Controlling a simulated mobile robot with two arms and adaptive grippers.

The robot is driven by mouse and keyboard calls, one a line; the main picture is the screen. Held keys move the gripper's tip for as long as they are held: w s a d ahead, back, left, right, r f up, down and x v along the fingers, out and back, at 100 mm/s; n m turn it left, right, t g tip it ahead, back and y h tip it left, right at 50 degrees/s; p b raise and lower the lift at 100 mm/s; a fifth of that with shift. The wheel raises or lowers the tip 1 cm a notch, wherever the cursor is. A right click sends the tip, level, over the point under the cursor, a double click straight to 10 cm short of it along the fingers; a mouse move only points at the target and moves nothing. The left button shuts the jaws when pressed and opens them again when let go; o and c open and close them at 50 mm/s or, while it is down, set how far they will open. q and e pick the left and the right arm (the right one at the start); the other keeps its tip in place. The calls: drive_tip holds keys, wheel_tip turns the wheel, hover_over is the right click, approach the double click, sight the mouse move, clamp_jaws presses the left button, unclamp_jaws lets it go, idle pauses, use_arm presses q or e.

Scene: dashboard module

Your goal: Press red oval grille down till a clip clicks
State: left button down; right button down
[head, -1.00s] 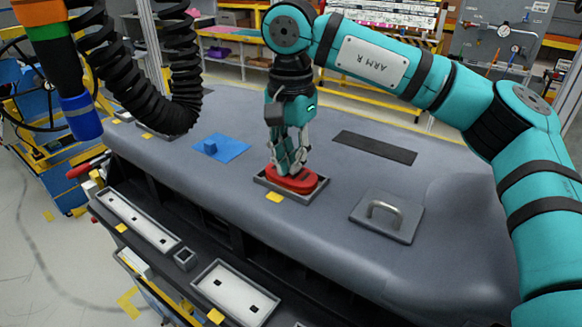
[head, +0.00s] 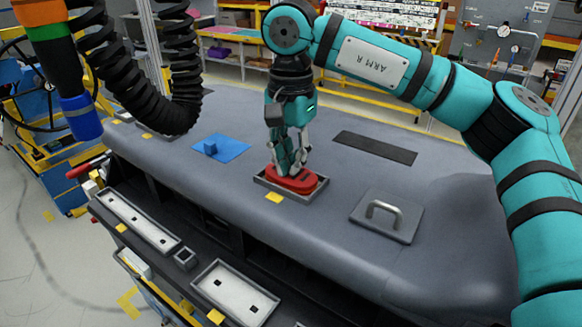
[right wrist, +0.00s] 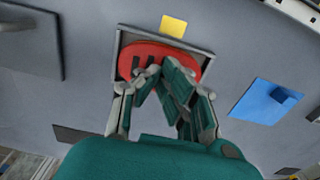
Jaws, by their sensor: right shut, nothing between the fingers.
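The red oval grille (head: 296,183) sits inside a grey rectangular frame (head: 312,196) on top of the dashboard. It also shows in the right wrist view (right wrist: 140,57), with dark slots partly covered by my fingers. My right gripper (head: 287,173) is shut and empty, pointing down, with its fingertips at the grille's top; it also shows in the right wrist view (right wrist: 163,72). The fingertips appear to touch the grille. Whether a clip has engaged cannot be seen. My left gripper is not in view.
A blue plate with a small block (head: 221,148) lies left of the frame. A grey plate with a metal handle (head: 386,215) is to the right. A dark flat strip (head: 374,147) lies behind. A yellow tag (head: 274,197) marks the frame's front. A black coiled hose (head: 180,70) hangs at upper left.

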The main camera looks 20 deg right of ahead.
drive_tip(key=shift+w+r+p, duration=0.1)
drive_tip(key=shift+r+p, duration=0.55)
wheel_tip(320, 180, up, 7)
drive_tip(key=p, duration=0.5)
drive_tip(key=shift+f, duration=0.15)
drive_tip(key=shift+f, duration=0.1)
